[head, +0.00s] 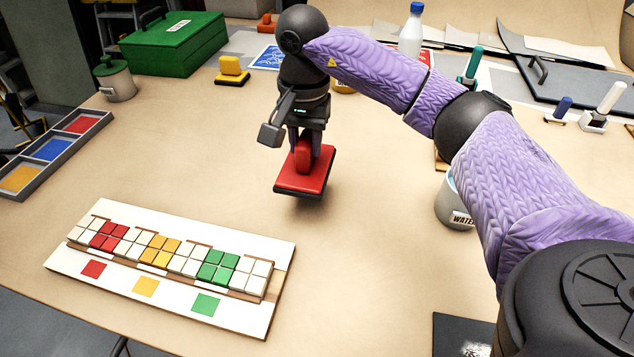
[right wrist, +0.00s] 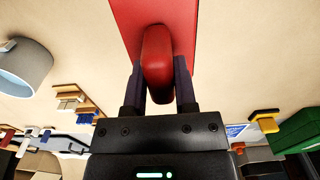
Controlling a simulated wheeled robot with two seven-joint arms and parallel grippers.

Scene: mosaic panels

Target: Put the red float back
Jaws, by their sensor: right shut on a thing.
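The red float (head: 317,175) is a flat red block with a dark underside and a raised red handle. My right gripper (head: 304,145) is shut on its handle and holds it above the table, right of the mosaic panel. In the right wrist view the two fingers (right wrist: 160,85) sit on either side of the red handle (right wrist: 157,60), with the float's red plate (right wrist: 185,20) beyond. The float looks slightly tilted in the head view. My left gripper is not in view.
The mosaic panel (head: 62,258) with white, red, yellow and green tiles lies at front left. A tray (head: 50,170) of coloured squares is at the left edge. A yellow float (head: 231,72), green box (head: 172,45) and water pot (head: 452,205) stand around. The middle table is clear.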

